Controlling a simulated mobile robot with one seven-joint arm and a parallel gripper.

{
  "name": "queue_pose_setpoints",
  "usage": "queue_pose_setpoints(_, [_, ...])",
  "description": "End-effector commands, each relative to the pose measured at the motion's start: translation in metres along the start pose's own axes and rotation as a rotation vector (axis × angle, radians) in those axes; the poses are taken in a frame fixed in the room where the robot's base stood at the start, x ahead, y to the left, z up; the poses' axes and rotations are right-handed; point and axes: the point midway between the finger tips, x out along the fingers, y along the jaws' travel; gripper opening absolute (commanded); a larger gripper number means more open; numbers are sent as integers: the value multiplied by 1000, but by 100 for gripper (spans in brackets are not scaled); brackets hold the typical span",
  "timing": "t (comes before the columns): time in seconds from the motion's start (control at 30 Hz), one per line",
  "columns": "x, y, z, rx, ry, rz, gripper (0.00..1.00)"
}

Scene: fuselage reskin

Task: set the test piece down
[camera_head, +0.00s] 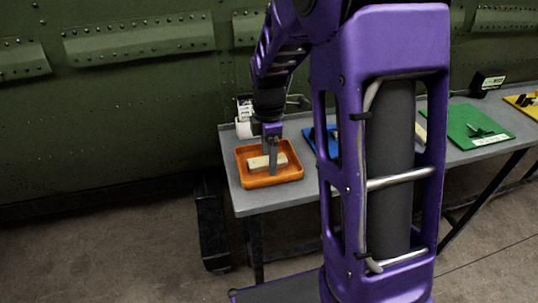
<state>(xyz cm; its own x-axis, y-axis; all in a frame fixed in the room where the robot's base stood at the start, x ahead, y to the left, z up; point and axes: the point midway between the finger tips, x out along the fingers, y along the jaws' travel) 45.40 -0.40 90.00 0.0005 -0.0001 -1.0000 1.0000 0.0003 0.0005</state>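The pale, cream-coloured test piece (257,163) is a short bar in the orange tray (255,182) on the grey table. It lies low inside the tray walls, looking flat; I cannot tell whether it touches the tray floor. My gripper (273,164) points down into the tray, and its grey finger overlaps the middle of the bar. Only one finger shows clearly, so I cannot see whether the fingers are closed on the bar or apart.
The grey table (285,202) runs right behind my purple column, which hides its middle. A blue mat (311,139) shows partly. Further right are a green mat (478,124) with a tool, a yellow mat (522,101) and a dark labelled box (488,82). The riveted green fuselage wall (120,110) stands behind.

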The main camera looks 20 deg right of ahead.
Motion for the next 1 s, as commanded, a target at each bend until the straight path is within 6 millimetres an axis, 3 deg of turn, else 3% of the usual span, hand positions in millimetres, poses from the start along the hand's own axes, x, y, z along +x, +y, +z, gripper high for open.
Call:
queue_pose_setpoints(0.27, [-8,0,0,0,0,2,74])
queue_pose_setpoints(0.7, [-95,1,0,1,0,4,74])
queue_pose_setpoints(1.0, [-123,0,0,0,0,0,74])
